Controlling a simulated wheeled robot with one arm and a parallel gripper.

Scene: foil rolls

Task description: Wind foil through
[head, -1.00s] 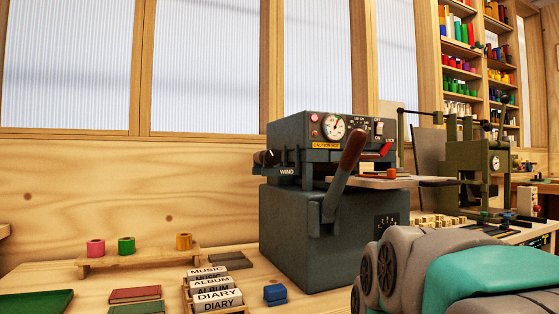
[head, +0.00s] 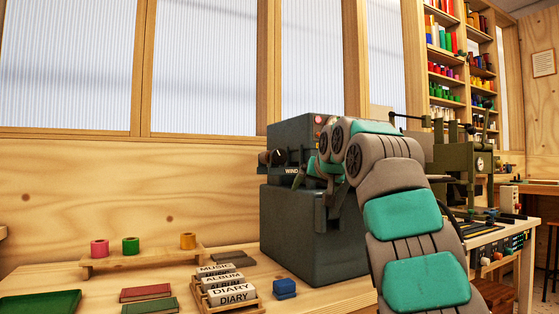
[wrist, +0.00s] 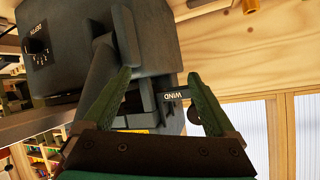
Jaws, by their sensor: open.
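The dark grey machine (head: 290,215) stands on the bench, with a WIND label (head: 292,171) and a black knob (head: 265,158) on its upper left side. In the wrist view the picture is upside down. There my gripper (wrist: 160,78) has its two green fingers apart with nothing held between them. The WIND label (wrist: 173,95) shows between the fingers, and a dark knob (wrist: 192,114) is close by the right finger. I cannot tell whether they touch. In the head view my arm hides the gripper and much of the machine's front. Pink (head: 100,248), green (head: 131,246) and gold (head: 188,241) foil rolls sit on a wooden stand.
A wooden box of labelled blocks (head: 232,292), a blue block (head: 285,288), books (head: 147,293) and a green tray (head: 38,303) lie on the bench. Another machine (head: 460,160) stands at the right.

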